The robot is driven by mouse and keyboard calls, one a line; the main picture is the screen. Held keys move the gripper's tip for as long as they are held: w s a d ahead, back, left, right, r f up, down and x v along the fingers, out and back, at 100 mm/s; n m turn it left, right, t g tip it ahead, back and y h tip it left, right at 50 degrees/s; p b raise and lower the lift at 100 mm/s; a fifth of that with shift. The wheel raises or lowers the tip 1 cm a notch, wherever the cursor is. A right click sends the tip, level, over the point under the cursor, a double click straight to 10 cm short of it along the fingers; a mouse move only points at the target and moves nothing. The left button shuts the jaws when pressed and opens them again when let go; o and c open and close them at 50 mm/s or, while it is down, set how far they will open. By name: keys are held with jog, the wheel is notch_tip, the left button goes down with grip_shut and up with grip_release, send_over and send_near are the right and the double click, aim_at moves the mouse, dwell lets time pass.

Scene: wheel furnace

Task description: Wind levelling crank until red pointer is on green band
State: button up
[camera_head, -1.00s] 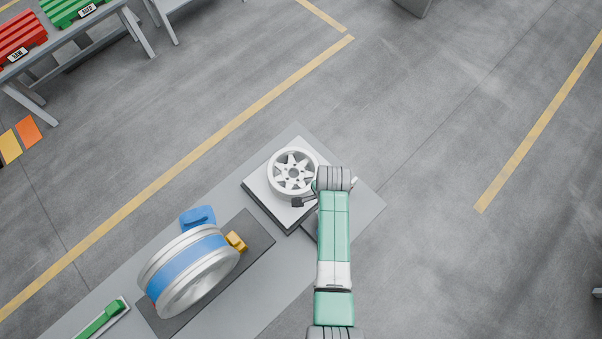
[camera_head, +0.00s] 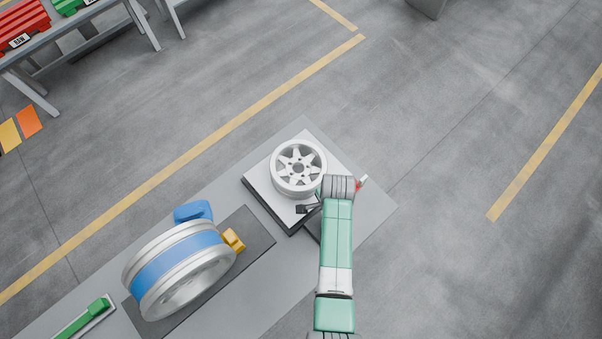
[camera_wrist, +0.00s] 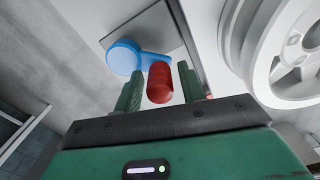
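A blue crank with a round hub (camera_wrist: 124,57) and a short arm shows in the wrist view. A red handle (camera_wrist: 160,82) stands at the arm's end. My gripper (camera_wrist: 160,69) has one finger on each side of the handle, with narrow gaps showing between. In the head view the gripper and crank are hidden under my wrist. A small red part (camera_head: 359,186) beside a white piece (camera_head: 365,179) peeks out right of my wrist. I cannot tell whether it is the pointer. No green band can be made out.
A white spoked wheel (camera_head: 299,168) lies on a square plate (camera_head: 262,186) just left of my wrist. A small dark part (camera_head: 302,209) is at the plate's near side. A large blue-banded wheel (camera_head: 180,268) stands further left on the grey bench (camera_head: 376,206). Floor to the right is clear.

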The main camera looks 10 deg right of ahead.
jog(key=shift+c, duration=0.4)
grip_shut()
jog(key=shift+a+r, duration=0.15)
jog(key=shift+a, duration=0.25)
jog(key=shift+s+a+p, duration=0.25)
jog(key=shift+a+p, duration=0.35)
jog(key=shift+a, duration=0.45)
jog(key=shift+s+a+r+p, duration=0.1)
jog(key=shift+s+a+p, duration=0.7)
jog(key=shift+p, duration=0.2)
jog(key=shift+s+a+f, duration=0.2)
jog(key=shift+a, duration=0.05)
